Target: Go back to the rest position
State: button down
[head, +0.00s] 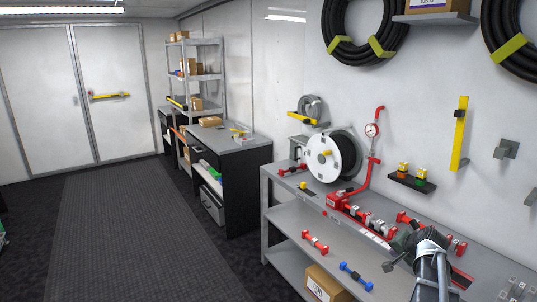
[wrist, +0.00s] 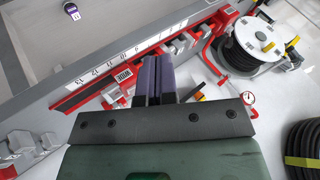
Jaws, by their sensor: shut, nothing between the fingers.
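My gripper (wrist: 157,78) shows in the wrist view with its two purple-grey fingers side by side and touching, nothing visible between them. The fingers are above the red proportioner assembly (wrist: 115,78), which has a strip of labels along it. I cannot tell the gap between fingertips and assembly. In the head view my arm reaches over the right end of the grey bench (head: 290,207), and my gripper is partly hidden by the arm. The red proportioner parts (head: 368,218) run along the bench top to the left of my arm.
A hose reel (head: 333,157) and a red pipe with a gauge (head: 372,130) stand on the bench. Hose coils (head: 364,38), a yellow bar (head: 460,134) and a small black shelf (head: 412,182) are on the wall. Red and blue fittings lie on the lower shelf. The floor (head: 150,235) is clear.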

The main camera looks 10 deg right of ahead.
jog(key=s+a+f+n+g, duration=0.1)
jog(key=s+a+n+g, duration=0.2)
jog(key=a, duration=0.8)
jog(key=s+a+f+n+g, duration=0.2)
jog(key=s+a+n, duration=0.2)
jog(key=s+a, duration=0.3)
jog(key=s+a+f+n+g, duration=0.1)
jog(key=s+a+n+g, duration=0.2)
jog(key=a, duration=1.3)
jog(key=shift+s+f+n+g, duration=0.3)
jog(key=shift+s+n, duration=0.2)
jog(key=shift+s, duration=0.55)
